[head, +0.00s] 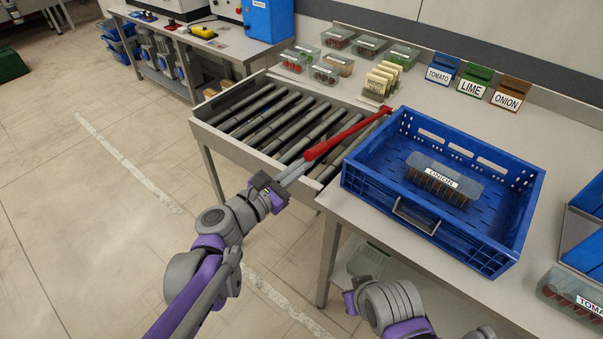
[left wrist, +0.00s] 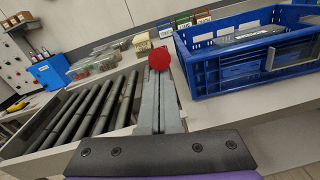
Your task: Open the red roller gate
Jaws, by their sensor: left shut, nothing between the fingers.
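The red roller gate (head: 345,138) is a red bar lying across the right end of the roller conveyor (head: 270,118), beside the blue crate. Its near end is a rounded red knob. My left gripper (head: 303,165) reaches up from the front, its fingers shut and empty, with the tips right at that near end. In the left wrist view the red gate's round end (left wrist: 159,58) shows just beyond the shut fingers (left wrist: 159,90). I cannot tell whether they touch.
A blue crate (head: 360,182) holding a box labelled ONION (head: 445,182) stands on the table right of the gate. Small clear containers (head: 370,46) and TOMATO, LIME and ONION label stands (head: 475,82) stand behind. The floor at left is clear.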

